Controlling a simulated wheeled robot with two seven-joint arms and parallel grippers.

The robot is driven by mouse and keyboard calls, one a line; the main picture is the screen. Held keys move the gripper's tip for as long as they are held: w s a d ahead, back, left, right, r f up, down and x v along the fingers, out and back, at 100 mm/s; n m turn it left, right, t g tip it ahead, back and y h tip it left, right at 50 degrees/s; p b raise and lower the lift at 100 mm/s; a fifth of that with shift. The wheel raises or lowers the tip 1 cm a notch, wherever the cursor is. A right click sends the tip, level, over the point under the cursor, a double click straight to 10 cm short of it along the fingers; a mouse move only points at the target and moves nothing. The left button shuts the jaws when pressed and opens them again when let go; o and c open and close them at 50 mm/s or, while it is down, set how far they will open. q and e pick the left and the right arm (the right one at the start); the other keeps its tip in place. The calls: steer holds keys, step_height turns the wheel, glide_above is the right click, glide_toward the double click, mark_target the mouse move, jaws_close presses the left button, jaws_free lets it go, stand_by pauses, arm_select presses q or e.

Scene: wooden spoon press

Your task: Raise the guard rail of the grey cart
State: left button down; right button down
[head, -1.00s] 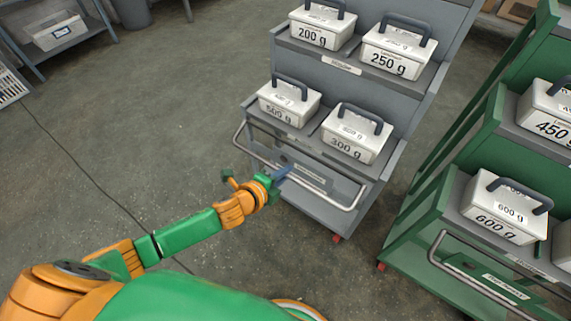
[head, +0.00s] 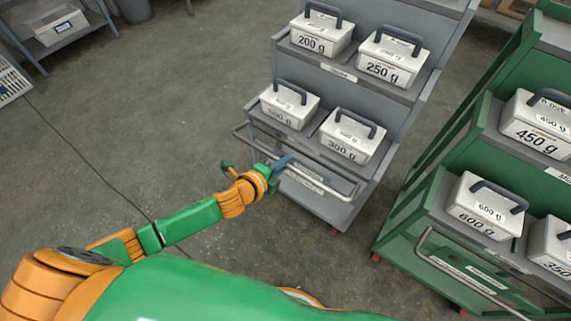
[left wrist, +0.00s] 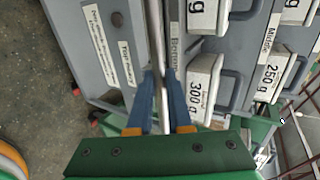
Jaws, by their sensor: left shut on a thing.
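The grey cart (head: 345,212) stands at the centre of the head view, with white labelled boxes on its shelves. Its guard rail (head: 330,190) is a metal bar across the front, near the bottom shelf's front edge. My left gripper (head: 284,162) is shut on the rail near its middle. In the left wrist view the rail (left wrist: 155,30) runs between the two blue fingers (left wrist: 161,85) of my left gripper, beside the "Bottom" shelf label. The fingers hide a short stretch of the rail. My right gripper is not in view.
A 500 g box (head: 289,106) and a 300 g box (head: 350,136) sit on the bottom shelf behind the rail. A green cart (head: 400,238) with its own rail stands close on the right. Open floor lies left; a cable (head: 90,165) crosses it.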

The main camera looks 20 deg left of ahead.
arm_select(q)
steer(key=shift+w+d+r+p, duration=0.1)
steer(key=shift+w+r+p, duration=0.05)
steer(key=shift+r+p, duration=0.25)
steer(key=shift+w+d+r+p, duration=0.15)
steer(key=shift+r+p, duration=0.15)
steer(key=shift+r, duration=0.2)
steer(key=w+d+r+p, duration=0.2)
steer(key=w+r, duration=0.1)
steer(key=w, duration=0.2)
steer(key=shift+w+r+p, duration=0.3)
steer(key=shift+r+p, duration=0.1)
steer(key=c, duration=1.6)
jaws_free()
steer(key=shift+w+r, duration=0.25)
steer(key=shift+w, duration=0.15)
steer(key=shift+c, duration=2)
jaws_free()
steer(key=shift+w+d, duration=0.15)
steer(key=shift+f, duration=0.1)
